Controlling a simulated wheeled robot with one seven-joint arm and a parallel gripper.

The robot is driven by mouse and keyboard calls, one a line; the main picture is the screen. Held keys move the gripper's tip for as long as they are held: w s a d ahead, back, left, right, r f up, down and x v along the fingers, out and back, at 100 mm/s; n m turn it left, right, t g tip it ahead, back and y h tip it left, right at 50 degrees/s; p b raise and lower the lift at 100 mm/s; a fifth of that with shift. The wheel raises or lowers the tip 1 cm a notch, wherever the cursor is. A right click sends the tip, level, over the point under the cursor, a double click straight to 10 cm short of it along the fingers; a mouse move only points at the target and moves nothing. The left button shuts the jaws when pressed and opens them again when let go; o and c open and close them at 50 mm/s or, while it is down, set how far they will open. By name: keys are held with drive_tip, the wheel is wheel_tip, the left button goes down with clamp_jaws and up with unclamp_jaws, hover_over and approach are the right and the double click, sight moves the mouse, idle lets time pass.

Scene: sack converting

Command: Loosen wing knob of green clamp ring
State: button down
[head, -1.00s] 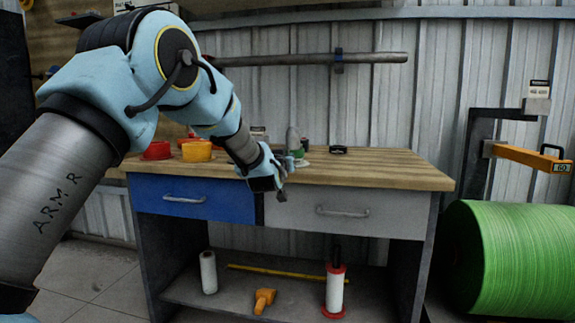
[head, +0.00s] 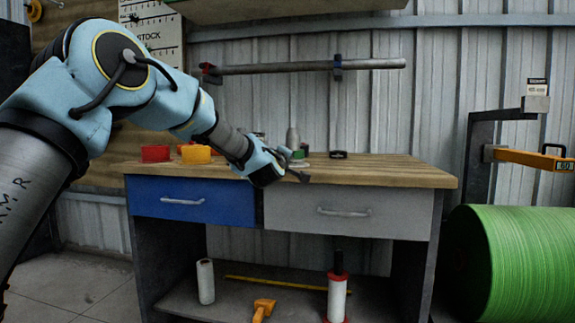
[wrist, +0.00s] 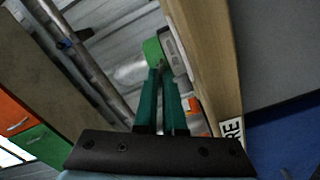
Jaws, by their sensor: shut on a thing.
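A green piece, apparently the clamp ring (wrist: 153,50), shows just past my fingertips in the wrist view; in the head view a small green patch (head: 301,155) shows at the base of an upright grey cylinder (head: 293,138) on the bench. My gripper (wrist: 160,72) has its two teal fingers drawn together, their tips at the ring's near side. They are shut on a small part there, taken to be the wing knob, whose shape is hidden. In the head view my gripper (head: 297,168) is at the bench's front edge, partly covering the ring.
The wooden bench top (head: 390,170) has clear room at right. A red container (head: 155,153) and a yellow one (head: 196,154) stand at left. A black object (head: 338,154) lies right of the cylinder.

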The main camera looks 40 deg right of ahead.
drive_tip(key=n+b, duration=0.1)
drive_tip(key=n, duration=0.1)
drive_tip(key=n+b, duration=0.2)
drive_tip(key=n, duration=0.1)
drive_tip(key=shift+f+n+b, duration=0.25)
drive_tip(key=shift+n+b, duration=0.05)
drive_tip(key=shift+b, duration=0.1)
drive_tip(key=n+b, duration=0.4)
drive_tip(key=n, duration=0.1)
drive_tip(key=n+b, duration=0.3)
drive_tip(key=n, duration=0.1)
drive_tip(key=shift+n, duration=0.4)
drive_tip(key=n+b, duration=0.1)
drive_tip(key=n, duration=0.1)
drive_tip(key=n+b, duration=0.2)
drive_tip(key=shift+r+n+b, duration=0.2)
drive_tip(key=shift+n+b, duration=0.1)
drive_tip(key=c, duration=1)
unclamp_jaws()
